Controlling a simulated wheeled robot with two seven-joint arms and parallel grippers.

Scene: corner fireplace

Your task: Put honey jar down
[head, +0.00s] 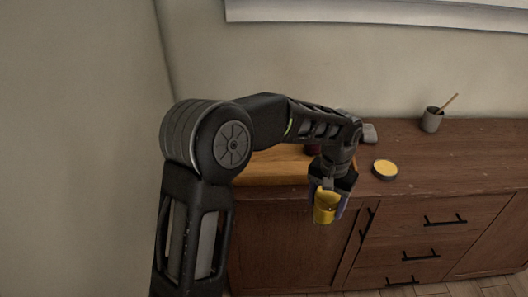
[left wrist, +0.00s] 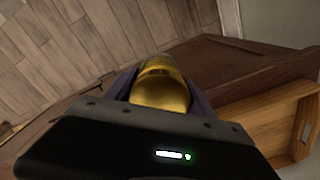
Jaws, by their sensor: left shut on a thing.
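My left gripper (head: 327,203) is shut on the honey jar (head: 325,208), a yellow-gold rounded jar. It holds the jar in front of the front edge of the brown wooden cabinet (head: 450,160). In the left wrist view the jar (left wrist: 161,90) sits between the two fingers, with the floor showing beyond it. My arm and the gripper body hide part of the jar. My right gripper is not in view.
A round dark tin with a yellow top (head: 385,169) stands on the cabinet, right of my gripper. A grey cup with a stick (head: 432,120) stands farther back. A light wooden board or tray (head: 270,165) lies behind my arm. The cabinet top at right is clear.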

